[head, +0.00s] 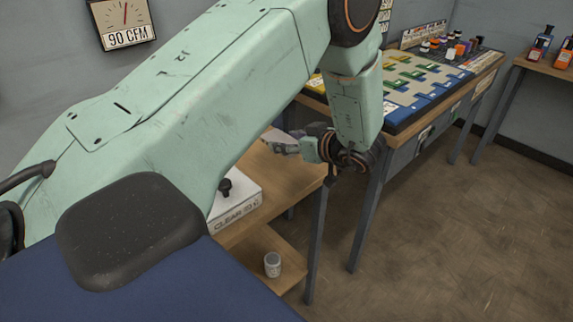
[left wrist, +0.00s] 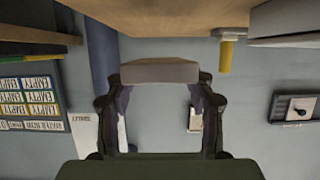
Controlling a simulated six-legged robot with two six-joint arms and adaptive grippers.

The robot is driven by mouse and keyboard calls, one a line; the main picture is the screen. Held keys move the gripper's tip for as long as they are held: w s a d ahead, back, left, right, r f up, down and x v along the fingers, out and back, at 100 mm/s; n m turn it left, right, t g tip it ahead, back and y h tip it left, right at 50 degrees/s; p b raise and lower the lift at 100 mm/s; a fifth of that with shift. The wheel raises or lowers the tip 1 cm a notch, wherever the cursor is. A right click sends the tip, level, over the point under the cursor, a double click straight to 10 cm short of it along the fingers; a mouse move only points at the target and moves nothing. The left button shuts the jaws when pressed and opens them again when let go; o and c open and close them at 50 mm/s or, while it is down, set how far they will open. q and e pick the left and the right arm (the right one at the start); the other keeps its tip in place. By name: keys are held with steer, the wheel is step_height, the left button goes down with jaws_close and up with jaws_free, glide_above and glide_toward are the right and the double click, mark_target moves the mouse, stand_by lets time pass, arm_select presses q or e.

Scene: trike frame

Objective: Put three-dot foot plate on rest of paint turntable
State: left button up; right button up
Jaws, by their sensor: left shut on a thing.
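My left gripper (head: 297,146) hangs above the wooden bench, at the end of my big green arm. In the left wrist view its two fingers (left wrist: 160,84) are closed on the ends of a plain pale grey plate (left wrist: 160,71). No dots show on the side of the plate facing the camera, so I cannot confirm that it is the three-dot foot plate. A white box (head: 238,208) with a black knob and lettering starting "CLEAR" stands on the bench, partly hidden by my arm. I cannot tell a paint turntable or its rest. My right gripper is out of view.
A wooden bench (head: 262,172) has a lower shelf with a small pale cup (head: 272,264). Behind it is a table with a board of coloured pieces (head: 412,78) and several small bottles. A side shelf at right holds bottles (head: 541,42). The floor at right is clear.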

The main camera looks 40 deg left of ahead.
mark_target(288, 169)
arm_select(q)
steer(key=shift+w+f, duration=0.1)
steer(key=shift+f, duration=0.85)
step_height(288, 169, down, 3)
steer(key=shift+f+b, duration=0.2)
steer(key=shift+b, duration=0.15)
steer(key=shift+f, duration=0.45)
steer(key=shift+f, duration=0.1)
steer(key=o, duration=1.3)
steer(key=shift+f, duration=0.1)
steer(key=shift+c, duration=0.2)
steer(key=shift+o, duration=0.7)
